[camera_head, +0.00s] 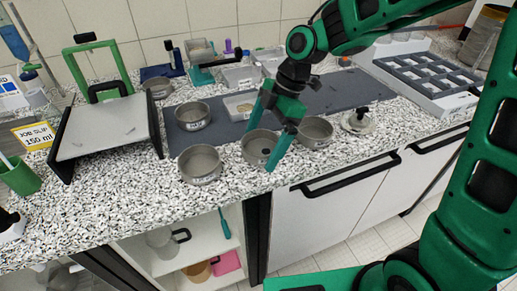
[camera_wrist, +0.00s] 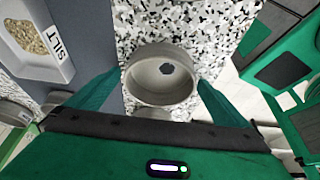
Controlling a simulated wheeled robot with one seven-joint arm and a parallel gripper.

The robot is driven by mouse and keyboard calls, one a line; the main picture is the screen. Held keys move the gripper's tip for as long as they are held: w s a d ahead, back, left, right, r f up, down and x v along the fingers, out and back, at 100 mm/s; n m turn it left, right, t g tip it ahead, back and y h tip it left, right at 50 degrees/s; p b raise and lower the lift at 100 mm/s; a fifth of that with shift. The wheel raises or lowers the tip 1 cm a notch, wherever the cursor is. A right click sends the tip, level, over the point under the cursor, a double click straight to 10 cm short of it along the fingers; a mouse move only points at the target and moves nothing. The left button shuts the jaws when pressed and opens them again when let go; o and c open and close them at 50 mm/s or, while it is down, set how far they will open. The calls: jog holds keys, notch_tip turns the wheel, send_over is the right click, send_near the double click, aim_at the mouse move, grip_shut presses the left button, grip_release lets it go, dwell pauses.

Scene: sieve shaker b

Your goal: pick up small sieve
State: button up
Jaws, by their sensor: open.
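Several round grey metal sieves are in the head view; I cannot tell by size which one is the small sieve. One sieve (camera_head: 247,153) stands on the speckled counter near its front edge, directly below my gripper (camera_head: 260,147). In the wrist view this sieve (camera_wrist: 138,82) lies between and ahead of my open fingers (camera_wrist: 160,82), with a dark patch on its floor. The fingers point down and hold nothing. Whether they touch its wall is unclear. Another sieve (camera_head: 200,171) stands to the left and one (camera_head: 315,138) to the right.
A dark mat (camera_head: 335,97) behind carries another sieve (camera_head: 193,122) and a tray labelled SILT (camera_wrist: 52,62). A sloped stand (camera_head: 105,130) is at left. A knobbed lid (camera_head: 357,124) and white compartment rack (camera_head: 440,100) are at right. The counter's front edge is close.

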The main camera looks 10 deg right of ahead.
jog(key=shift+a+f, duration=0.1)
jog(key=shift+f, duration=0.2)
jog(key=shift+c, duration=0.6)
jog(key=c, duration=1.1)
jog(key=shift+o, duration=0.2)
jog(key=shift+r, duration=0.1)
